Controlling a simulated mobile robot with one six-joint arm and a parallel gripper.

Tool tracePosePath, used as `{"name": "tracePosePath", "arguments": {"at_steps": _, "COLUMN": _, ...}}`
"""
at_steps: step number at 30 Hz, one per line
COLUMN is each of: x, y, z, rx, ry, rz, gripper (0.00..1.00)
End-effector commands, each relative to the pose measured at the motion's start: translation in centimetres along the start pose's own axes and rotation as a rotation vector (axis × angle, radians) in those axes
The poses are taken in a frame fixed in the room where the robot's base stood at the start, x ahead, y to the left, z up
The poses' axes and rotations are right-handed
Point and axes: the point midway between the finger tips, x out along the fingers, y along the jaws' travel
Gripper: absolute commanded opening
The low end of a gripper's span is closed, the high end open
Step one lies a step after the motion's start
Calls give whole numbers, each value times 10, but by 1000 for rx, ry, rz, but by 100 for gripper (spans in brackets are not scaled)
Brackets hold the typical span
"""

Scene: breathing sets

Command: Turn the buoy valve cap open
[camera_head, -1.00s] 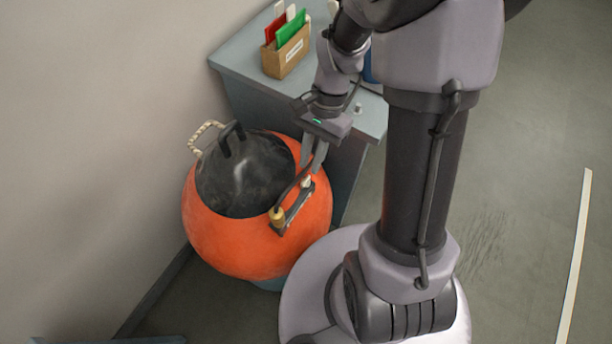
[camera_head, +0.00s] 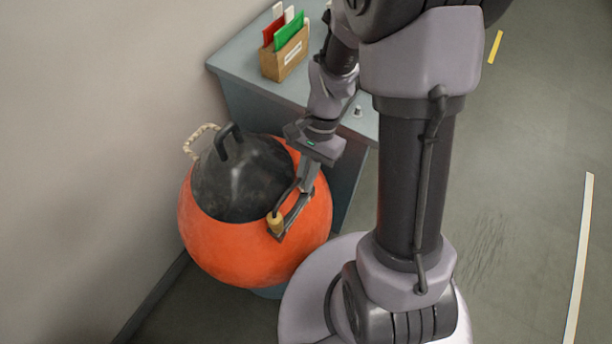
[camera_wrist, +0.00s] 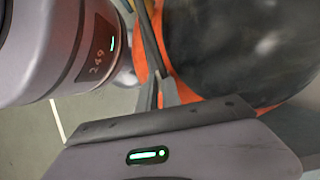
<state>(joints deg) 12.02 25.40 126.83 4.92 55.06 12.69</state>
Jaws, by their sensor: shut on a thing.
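The buoy (camera_head: 255,262) is a big orange ball with a dark grey-black top (camera_head: 235,185).
A grey-blue cabinet (camera_head: 240,62) stands behind the buoy. It carries a cardboard box (camera_head: 284,55) with red and green cards and a small metal piece (camera_head: 358,111). The wall is close on the left. A rope handle (camera_head: 199,140) stands by the buoy's top.

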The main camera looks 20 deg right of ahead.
Motion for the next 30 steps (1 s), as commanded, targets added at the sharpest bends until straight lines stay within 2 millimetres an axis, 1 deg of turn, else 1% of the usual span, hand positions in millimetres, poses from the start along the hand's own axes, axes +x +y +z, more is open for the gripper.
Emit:
{"name": "tracePosePath", "arguments": {"at_steps": 8, "x": -3, "y": -1, "z": 1, "rx": -107, "ry": 0, "rz": 44, "gripper": 0}}
{"name": "tracePosePath", "arguments": {"at_steps": 30, "x": -2, "y": -4, "z": 3, "rx": -743, "ry": -1, "rz": 304, "gripper": 0}}
